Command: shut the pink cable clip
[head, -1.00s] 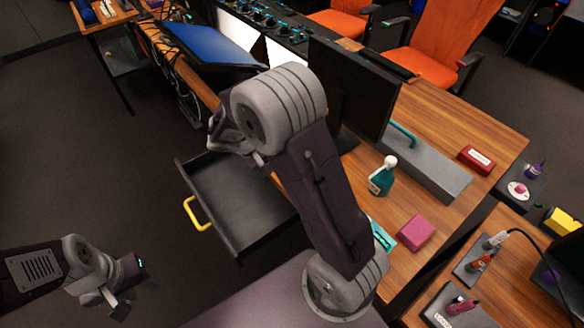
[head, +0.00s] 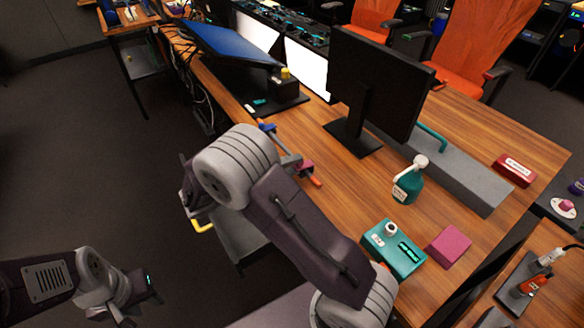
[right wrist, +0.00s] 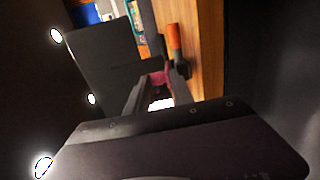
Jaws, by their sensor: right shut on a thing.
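The pink cable clip (right wrist: 158,78) shows in the right wrist view as a small pink part at the tips of my right gripper (right wrist: 158,88), whose fingers are shut on it. My fingers hide most of the clip, and I cannot see its latch. In the head view my right arm's bulky joint hides the right gripper. A small pink part (head: 306,166) shows by the desk's front edge there; I cannot tell whether it is the clip. My left gripper (head: 130,312) hangs at the bottom left, away from the desk; its finger opening is unclear.
An orange handle (head: 316,181) is beside the pink part at the desk edge. A monitor (head: 375,80), green spray bottle (head: 408,184), teal box (head: 393,250) and pink block (head: 448,246) stand on the desk. An open drawer (head: 243,240) juts out below my right arm.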

